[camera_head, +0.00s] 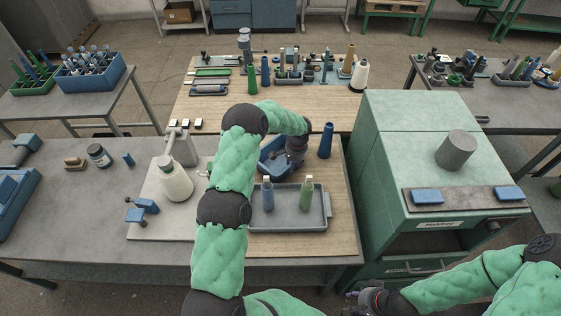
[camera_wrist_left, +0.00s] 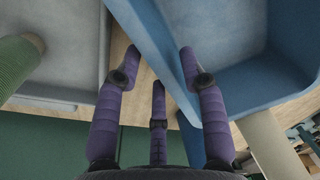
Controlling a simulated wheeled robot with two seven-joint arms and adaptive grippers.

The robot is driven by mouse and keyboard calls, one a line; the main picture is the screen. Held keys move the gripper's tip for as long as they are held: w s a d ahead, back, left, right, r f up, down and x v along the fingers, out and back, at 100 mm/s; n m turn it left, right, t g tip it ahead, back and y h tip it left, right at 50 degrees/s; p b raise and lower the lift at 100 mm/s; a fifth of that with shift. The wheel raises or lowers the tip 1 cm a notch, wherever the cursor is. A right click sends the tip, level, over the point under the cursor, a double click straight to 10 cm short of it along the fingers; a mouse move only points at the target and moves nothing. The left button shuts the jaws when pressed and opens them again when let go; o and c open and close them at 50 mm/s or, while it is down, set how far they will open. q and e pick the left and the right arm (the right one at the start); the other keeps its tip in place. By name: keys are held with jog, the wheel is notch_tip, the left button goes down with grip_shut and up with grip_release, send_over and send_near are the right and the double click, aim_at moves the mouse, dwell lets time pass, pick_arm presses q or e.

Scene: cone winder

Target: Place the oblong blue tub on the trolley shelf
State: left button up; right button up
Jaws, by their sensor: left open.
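A blue tub (camera_head: 268,165) sits on the wooden bench top behind the grey tray, partly hidden by my left arm. My left gripper (camera_head: 293,160) is low at its right side. In the left wrist view, my left gripper (camera_wrist_left: 158,60) is open, with one finger outside and one finger over the inside of the tub (camera_wrist_left: 265,85); the tub's wall runs between them. The visible inside of the tub looks empty. My right gripper (camera_head: 366,298) is at the bottom edge, far from the tub, and its jaws are unclear. I cannot make out a trolley shelf for certain.
The grey tray (camera_head: 290,222) holds a blue spool and a green spool (camera_head: 306,194). A dark blue cone (camera_head: 326,141) stands right of the tub. A green machine (camera_head: 420,140) borders the bench. A white cone (camera_head: 174,180) stands at the left.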

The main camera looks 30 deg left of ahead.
pick_arm(q)
jog(key=shift+w+a+f, duration=0.1)
jog(key=shift+a+f, duration=0.05)
jog(key=shift+f, duration=0.75)
jog(key=shift+w+a+f, duration=0.1)
jog(key=shift+a+f, duration=0.1)
jog(key=shift+f, duration=0.65)
jog(key=shift+a+f, duration=0.15)
jog(key=shift+f, duration=0.75)
grip_shut()
